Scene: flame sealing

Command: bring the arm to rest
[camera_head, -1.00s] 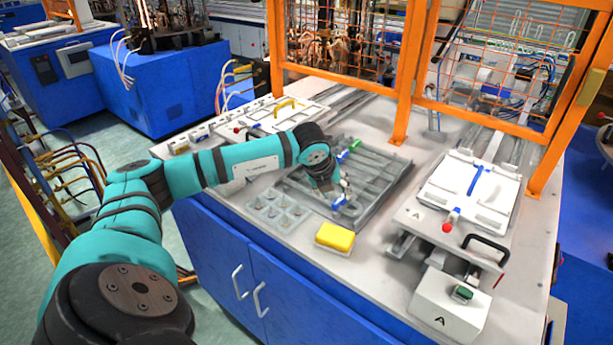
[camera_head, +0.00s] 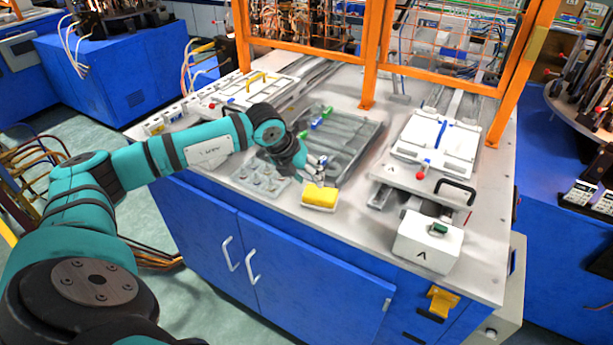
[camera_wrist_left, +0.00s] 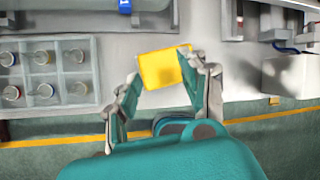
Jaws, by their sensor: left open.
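My left arm comes in from the left of the head view. Its gripper (camera_head: 312,172) is over the workbench, just behind the yellow block (camera_head: 320,197) at the front edge of the bench. In the left wrist view the two fingers (camera_wrist_left: 170,78) are spread with nothing held between them. The yellow block (camera_wrist_left: 164,68) shows beyond and partly between the fingertips; whether they touch it I cannot tell. My right gripper is not in view.
A grey ribbed tray (camera_head: 355,150) with small blue and green pieces (camera_head: 317,123) lies behind the gripper. A small-cup tray (camera_head: 262,181) is left of it. A white fixture (camera_head: 435,150) and a white box (camera_head: 428,240) stand right. An orange guard frame (camera_head: 370,60) rises behind.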

